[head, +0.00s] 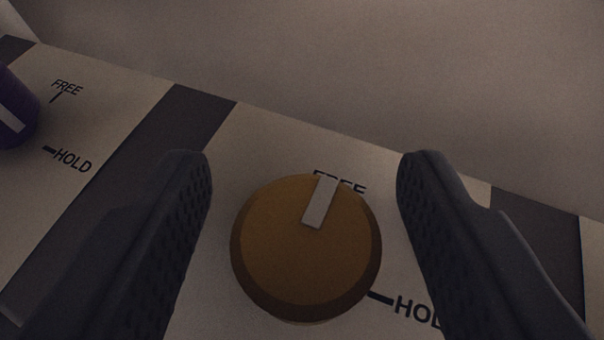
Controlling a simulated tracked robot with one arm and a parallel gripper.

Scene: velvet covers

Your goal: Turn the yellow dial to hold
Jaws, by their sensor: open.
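The yellow dial (285,255) sits on a pale panel section in the lower middle of the head view. Its white pointer mark (320,203) points up towards the word FREE, which the dial partly hides. The word HOLD (415,309) and its tick mark are at the dial's lower right, partly covered by my right finger. My gripper (304,165) is open, with one dark ridged finger on each side of the dial. A gap shows between each finger and the dial, and the jaws hold nothing.
A purple dial (14,115) is cut off at the left edge, with its own FREE and HOLD labels. Dark stripes (195,117) separate the pale panel sections. Beyond the panel's upper edge lies a plain, dim grey-brown surface (350,70) with nothing on it.

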